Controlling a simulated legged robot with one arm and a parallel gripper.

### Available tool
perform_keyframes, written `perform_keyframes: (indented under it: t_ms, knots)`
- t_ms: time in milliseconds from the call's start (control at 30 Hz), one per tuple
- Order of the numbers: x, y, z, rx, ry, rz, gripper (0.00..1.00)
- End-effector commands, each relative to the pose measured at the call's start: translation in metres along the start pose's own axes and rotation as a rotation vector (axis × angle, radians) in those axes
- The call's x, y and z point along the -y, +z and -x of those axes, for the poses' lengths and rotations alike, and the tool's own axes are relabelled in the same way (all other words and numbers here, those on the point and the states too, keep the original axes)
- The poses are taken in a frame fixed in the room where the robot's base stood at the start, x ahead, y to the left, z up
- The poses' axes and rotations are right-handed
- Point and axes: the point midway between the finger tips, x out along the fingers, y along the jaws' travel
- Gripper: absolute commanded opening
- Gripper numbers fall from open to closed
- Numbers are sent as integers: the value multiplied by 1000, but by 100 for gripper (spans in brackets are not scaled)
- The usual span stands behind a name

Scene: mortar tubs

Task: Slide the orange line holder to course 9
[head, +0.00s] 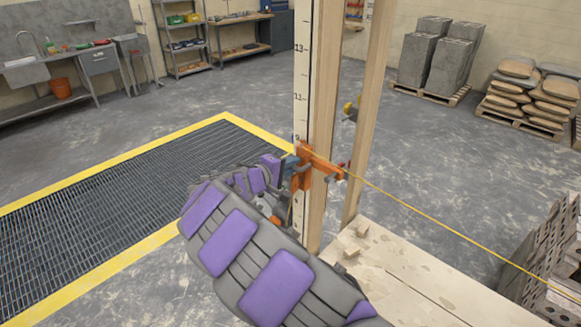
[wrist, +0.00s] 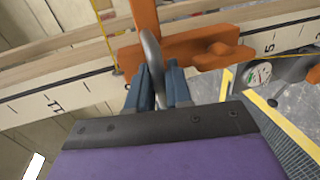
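The orange line holder (head: 318,163) sits on a wooden post with a numbered strip (head: 302,75), its top edge close to the mark 9. It also shows in the wrist view (wrist: 185,48), lying across the strip between the marks 11 and 5. My gripper (head: 291,165) is at the holder's left side. In the wrist view, its two blue-grey fingers (wrist: 160,78) close on a grey curved handle (wrist: 151,50) of the holder. The holder covers part of the strip. A yellow line (head: 430,213) runs from it to the lower right.
A second wooden post (head: 368,110) stands just right of the first. A board platform (head: 400,275) with small wood blocks (head: 355,238) lies below. Perforated bricks (head: 545,265) stand at the right. A yellow-edged floor grate (head: 110,215) is at the left.

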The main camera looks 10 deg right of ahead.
Motion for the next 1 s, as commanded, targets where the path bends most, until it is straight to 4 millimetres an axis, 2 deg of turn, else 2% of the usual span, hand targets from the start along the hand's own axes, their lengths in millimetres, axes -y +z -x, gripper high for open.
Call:
perform_keyframes:
  t_ms: [33,167,400,533,667,1000]
  knots:
    - [-1,-1,1,-2,2,0,23]
    - [-1,-1,0,-2,1,0,35]
    - [0,-1,0,-1,0,0,35]
    - [-1,-1,9,-3,0,-1,35]
    - [-2,-2,31,-6,1,-1,35]
    - [0,-4,107,-7,0,1,35]
